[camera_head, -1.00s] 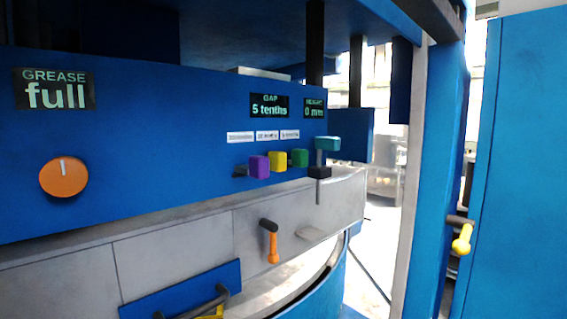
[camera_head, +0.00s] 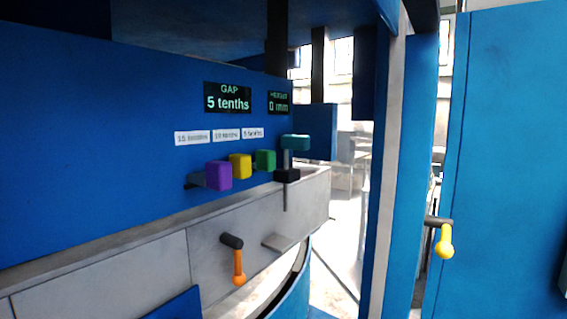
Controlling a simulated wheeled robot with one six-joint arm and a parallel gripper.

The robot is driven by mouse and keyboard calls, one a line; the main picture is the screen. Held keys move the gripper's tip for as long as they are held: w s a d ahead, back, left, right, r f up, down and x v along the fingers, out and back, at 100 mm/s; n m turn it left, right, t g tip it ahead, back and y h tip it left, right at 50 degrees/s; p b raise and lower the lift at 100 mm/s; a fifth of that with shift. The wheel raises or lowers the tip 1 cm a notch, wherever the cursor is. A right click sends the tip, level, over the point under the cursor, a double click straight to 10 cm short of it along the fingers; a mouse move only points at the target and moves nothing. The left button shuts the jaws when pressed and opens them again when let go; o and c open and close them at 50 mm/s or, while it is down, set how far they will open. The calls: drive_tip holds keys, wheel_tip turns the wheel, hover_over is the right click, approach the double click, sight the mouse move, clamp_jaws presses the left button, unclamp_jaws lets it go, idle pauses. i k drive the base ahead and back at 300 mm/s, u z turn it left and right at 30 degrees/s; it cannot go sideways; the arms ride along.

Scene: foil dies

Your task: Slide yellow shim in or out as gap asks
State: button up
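The yellow shim (camera_head: 240,166) is a small block on the front of the blue machine panel, between the purple shim (camera_head: 218,175) and the green shim (camera_head: 265,160). The purple one stands out on a visible grey stem; how far the yellow one is in cannot be told. The gap display (camera_head: 228,97) reads 5 tenths. White labels above the shims seem to read 15, 10 and 5 tenths; the middle label (camera_head: 226,135) is above the yellow shim. My gripper is not in view.
A height display (camera_head: 279,102) reads 0 mm. A teal-topped lever (camera_head: 295,143) stands right of the shims. An orange-ended handle (camera_head: 238,268) hangs below, and a yellow-ended handle (camera_head: 445,242) is on the right. A blue panel (camera_head: 510,150) fills the right side.

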sight(242, 164)
drive_tip(key=z, duration=0.1)
drive_tip(key=i, duration=0.15)
drive_tip(key=u, duration=0.85)
